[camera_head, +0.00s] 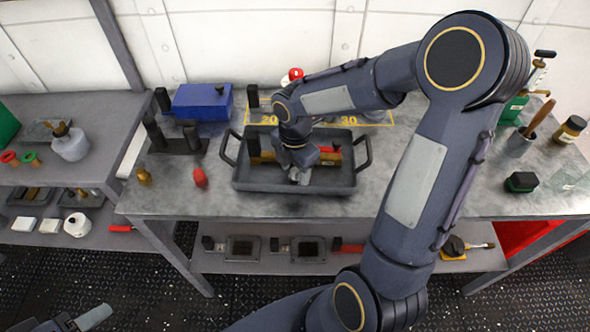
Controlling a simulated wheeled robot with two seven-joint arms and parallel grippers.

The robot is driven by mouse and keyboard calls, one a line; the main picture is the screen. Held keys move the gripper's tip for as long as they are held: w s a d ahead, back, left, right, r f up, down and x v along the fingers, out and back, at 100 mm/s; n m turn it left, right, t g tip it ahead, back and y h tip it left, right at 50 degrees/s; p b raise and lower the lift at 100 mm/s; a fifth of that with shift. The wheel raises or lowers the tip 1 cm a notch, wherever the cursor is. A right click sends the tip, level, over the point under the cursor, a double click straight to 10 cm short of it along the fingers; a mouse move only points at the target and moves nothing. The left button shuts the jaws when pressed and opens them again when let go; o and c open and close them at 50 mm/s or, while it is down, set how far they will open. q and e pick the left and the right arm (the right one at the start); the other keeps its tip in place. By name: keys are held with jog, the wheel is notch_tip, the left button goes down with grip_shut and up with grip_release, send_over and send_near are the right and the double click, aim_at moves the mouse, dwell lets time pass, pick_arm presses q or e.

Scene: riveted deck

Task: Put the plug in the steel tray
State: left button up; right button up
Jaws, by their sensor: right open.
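The steel tray (238,184), dark grey with a handle at each end, sits on the middle of the workbench. My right gripper (299,178) is open, pointing down over the tray's middle. A small red plug-like piece (200,177) and a brass one (144,176) stand left of the tray; I cannot tell which thing is the plug. Part of my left gripper (78,321) shows at the bottom left.
A blue box (202,102) and a dark stand (178,143) are at the back left of the bench (450,204). A cup with a brush (519,144), a bottle (569,130) and a black-and-green block (521,182) stand right. The bench front right of the tray is mostly clear.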

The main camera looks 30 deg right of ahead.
aim_at(295, 170)
notch_tip(295, 170, up, 11)
jog(key=s+a+m+t+y, duration=0.2)
jog(key=s+m, duration=0.6)
jog(key=m, duration=0.3)
jog(key=s+a+m+t+y, duration=0.1)
jog(key=s+a+m+t, duration=0.2)
jog(key=s+m, duration=0.5)
jog(key=m, duration=0.3)
jog(key=shift+s+r+t+y+p, duration=0.25)
jog(key=shift+r+t+y+p, duration=0.05)
jog(key=shift+r+y, duration=0.1)
